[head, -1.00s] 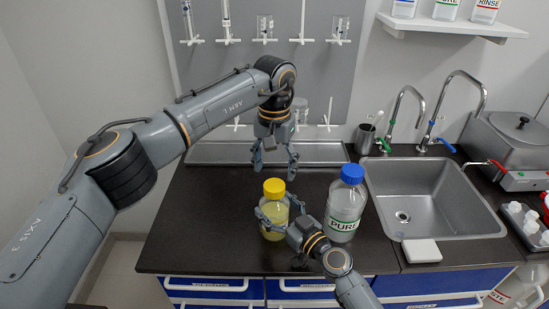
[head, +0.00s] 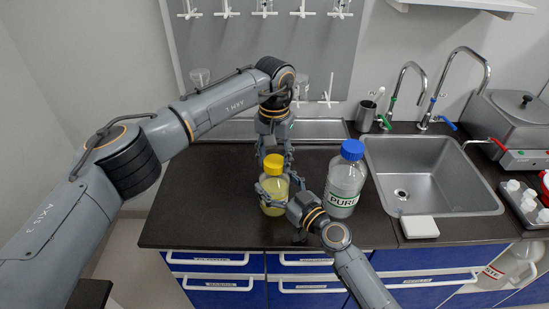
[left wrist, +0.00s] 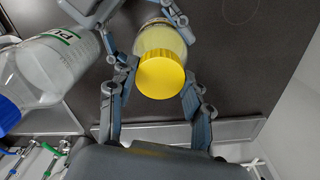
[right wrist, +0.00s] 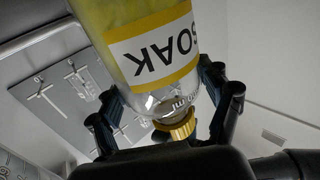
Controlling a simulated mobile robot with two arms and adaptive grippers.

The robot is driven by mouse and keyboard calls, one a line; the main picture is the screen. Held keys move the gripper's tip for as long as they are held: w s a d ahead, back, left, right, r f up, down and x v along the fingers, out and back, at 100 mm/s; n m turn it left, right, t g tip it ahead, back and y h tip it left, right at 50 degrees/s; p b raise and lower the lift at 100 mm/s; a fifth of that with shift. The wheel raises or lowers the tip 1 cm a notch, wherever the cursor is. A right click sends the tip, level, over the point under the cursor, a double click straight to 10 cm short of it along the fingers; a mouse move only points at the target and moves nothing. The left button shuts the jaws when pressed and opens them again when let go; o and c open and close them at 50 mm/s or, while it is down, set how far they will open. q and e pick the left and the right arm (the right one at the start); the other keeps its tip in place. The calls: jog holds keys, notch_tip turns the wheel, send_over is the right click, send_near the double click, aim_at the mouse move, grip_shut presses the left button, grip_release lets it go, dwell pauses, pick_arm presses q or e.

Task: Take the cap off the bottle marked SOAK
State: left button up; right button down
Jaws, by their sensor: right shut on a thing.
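The SOAK bottle (head: 272,188) holds yellow liquid and stands on the dark counter near its front. Its yellow cap (head: 273,164) is on, and also shows in the left wrist view (left wrist: 160,75). My right gripper (head: 279,194) is shut around the bottle's body from the right. The right wrist view shows the SOAK label (right wrist: 152,52) upside down. My left gripper (head: 275,158) points down over the bottle. Its open fingers stand on either side of the cap, with a gap visible in the left wrist view (left wrist: 160,88).
A PURE bottle (head: 345,184) with a blue cap stands close to the right of the SOAK bottle. The sink (head: 435,203) with taps lies farther right. A white block (head: 420,227) sits at the sink's front edge. The counter left of the bottle (head: 200,200) is clear.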

pick_arm(q)
jog(key=n, duration=2.1)
jog(key=shift+n, duration=0.3)
jog(key=n, duration=2)
jog(key=shift+r+n, duration=0.1)
jog(key=shift+n, duration=0.2)
jog(key=n, duration=1.1)
jog(key=shift+n, duration=0.4)
jog(key=shift+d, duration=0.1)
